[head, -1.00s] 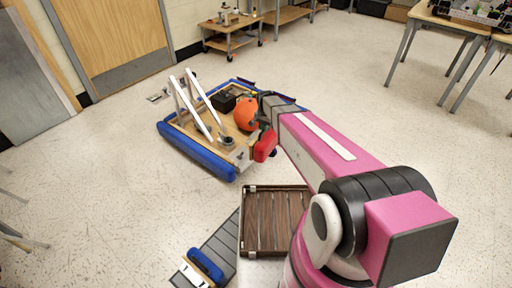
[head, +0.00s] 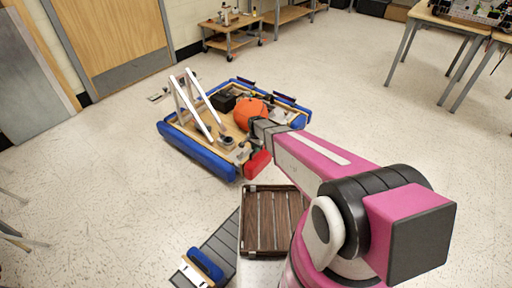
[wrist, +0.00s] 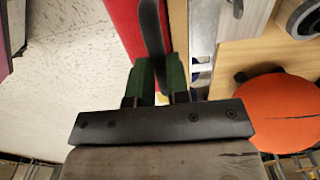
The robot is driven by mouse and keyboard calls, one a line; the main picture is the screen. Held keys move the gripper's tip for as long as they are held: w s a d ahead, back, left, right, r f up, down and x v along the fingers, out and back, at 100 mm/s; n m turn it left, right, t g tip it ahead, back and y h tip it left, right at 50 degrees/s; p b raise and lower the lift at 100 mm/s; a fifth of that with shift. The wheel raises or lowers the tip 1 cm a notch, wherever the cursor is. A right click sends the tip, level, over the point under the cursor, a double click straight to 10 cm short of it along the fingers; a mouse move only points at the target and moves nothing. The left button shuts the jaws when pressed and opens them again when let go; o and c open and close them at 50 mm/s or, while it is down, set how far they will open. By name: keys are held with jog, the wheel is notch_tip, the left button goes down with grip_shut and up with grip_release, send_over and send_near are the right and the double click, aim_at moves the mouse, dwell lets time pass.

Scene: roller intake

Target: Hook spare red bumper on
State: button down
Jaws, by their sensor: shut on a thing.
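The red bumper (head: 257,164) is at the near right corner of the low wooden robot frame (head: 222,140), which has blue bumpers (head: 196,152) on other sides. In the wrist view the red bumper (wrist: 122,22) runs along the frame's edge, close beside a metal bracket (wrist: 201,75). My gripper (wrist: 160,78) has green fingertips shut on the bumper's dark back part (wrist: 152,30). The fingers are hidden in the head view. I cannot tell whether the bumper is seated on the bracket.
An orange ball (head: 249,112) sits in the frame close to my wrist, also in the wrist view (wrist: 285,115). White uprights (head: 203,105) stand on the frame's left. A brown slatted tray (head: 246,222) and a spare blue bumper (head: 206,264) are nearer. The floor around is open.

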aim_at(255, 154)
jog(key=shift+f, duration=3.05)
jog(key=shift+w+a, duration=0.15)
jog(key=shift+a, duration=0.05)
jog(key=shift+w+a, duration=0.35)
jog(key=shift+a, duration=0.05)
jog(key=shift+w+a, duration=0.15)
jog(key=shift+a, duration=0.1)
jog(key=shift+w+a, duration=0.4)
jog(key=shift+a, duration=0.15)
jog(key=shift+w+f, duration=0.1)
jog(key=shift+f, duration=1.25)
dwell(1.4)
jog(key=c, duration=1)
grip_release()
